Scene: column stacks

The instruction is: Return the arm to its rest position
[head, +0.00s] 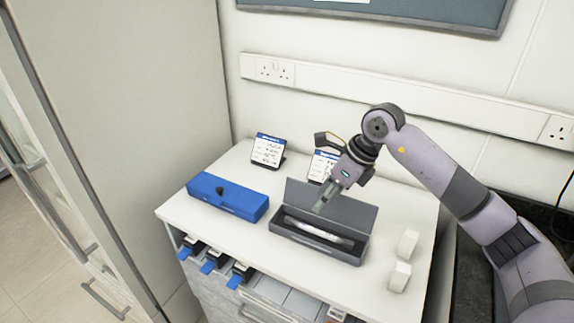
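My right arm (451,184) comes in from the right side of the head view. Its gripper (322,203) points down over an open dark grey case (347,255) on a white bench. A long, pale, tube-like object (316,231) lies in the case. The fingertips appear above the case, near its raised lid (354,208). The fingers are small and seen at an angle, so I cannot tell whether they are open or shut. My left gripper is not in view.
A closed blue case (228,196) sits left on the white bench (190,212). Two cards on stands, one a left card (268,150), are at the back. Two white blocks, including a front block (399,277), stand at right. A tall cabinet (120,120) bounds the left.

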